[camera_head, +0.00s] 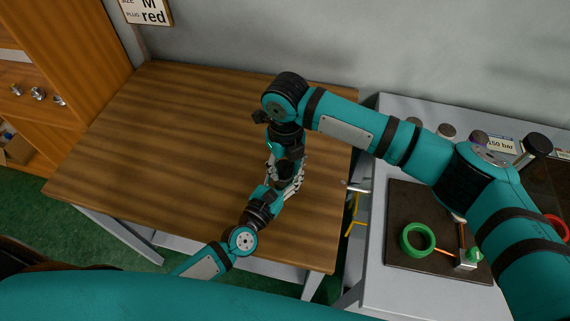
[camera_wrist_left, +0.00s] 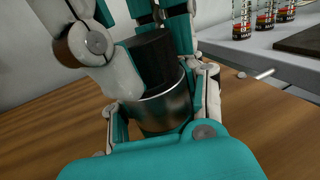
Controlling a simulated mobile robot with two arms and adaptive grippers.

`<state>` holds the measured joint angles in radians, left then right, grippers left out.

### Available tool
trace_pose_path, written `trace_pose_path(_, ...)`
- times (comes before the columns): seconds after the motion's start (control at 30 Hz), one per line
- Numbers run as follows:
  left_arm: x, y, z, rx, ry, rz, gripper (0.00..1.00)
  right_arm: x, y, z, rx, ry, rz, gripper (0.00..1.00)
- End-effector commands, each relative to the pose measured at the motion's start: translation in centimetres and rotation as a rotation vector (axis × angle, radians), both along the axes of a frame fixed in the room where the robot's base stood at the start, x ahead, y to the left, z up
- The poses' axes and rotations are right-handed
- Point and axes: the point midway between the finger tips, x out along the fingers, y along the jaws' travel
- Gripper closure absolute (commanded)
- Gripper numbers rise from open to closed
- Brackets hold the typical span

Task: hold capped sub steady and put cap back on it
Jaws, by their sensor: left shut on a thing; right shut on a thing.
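The sub (camera_wrist_left: 165,110), a dark shiny metal cylinder, stands upright between the fingers of my left gripper (camera_wrist_left: 160,125) in the left wrist view. The black cap (camera_wrist_left: 153,58) sits at the top of the sub, between the fingers of my right gripper (camera_wrist_left: 135,40), which comes from above. I cannot tell whether the cap is fully seated. In the head view my left gripper (camera_head: 285,180) is shut on the sub from the front, and my right gripper (camera_head: 286,150) points down just above it. The grippers mostly hide the sub and cap there.
The wooden table (camera_head: 150,130) is clear to the left. At right is a grey bench (camera_head: 375,240) with a dark mat (camera_head: 400,200), a green ring (camera_head: 417,240) and a yellow handle (camera_head: 355,215). A sign (camera_head: 145,10) hangs on the wall.

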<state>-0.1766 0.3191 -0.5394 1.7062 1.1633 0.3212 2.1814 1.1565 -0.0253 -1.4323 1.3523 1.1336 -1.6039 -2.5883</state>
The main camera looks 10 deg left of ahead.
Motion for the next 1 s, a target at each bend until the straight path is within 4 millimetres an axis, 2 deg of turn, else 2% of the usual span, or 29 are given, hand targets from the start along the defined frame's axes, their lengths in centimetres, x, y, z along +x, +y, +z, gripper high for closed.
trace_pose_path(0.13,0.0,0.2,0.0,0.0,-0.001,0.004,1.0,0.3,-0.3,-0.1,-0.007,-0.006,-0.177,1.0)
trace_pose_path(0.27,0.0,0.2,0.0,0.0,-0.001,0.005,1.0,0.2,-0.3,-0.1,-0.008,-0.006,-0.505,1.0)
trace_pose_path(0.67,0.0,0.4,0.0,0.001,-0.001,0.008,1.0,0.0,0.2,-0.2,-0.011,-0.004,-1.629,1.0)
trace_pose_path(1.0,0.1,0.4,0.0,0.001,-0.001,0.009,1.0,0.2,0.7,-0.3,-0.014,0.002,-2.646,1.0)
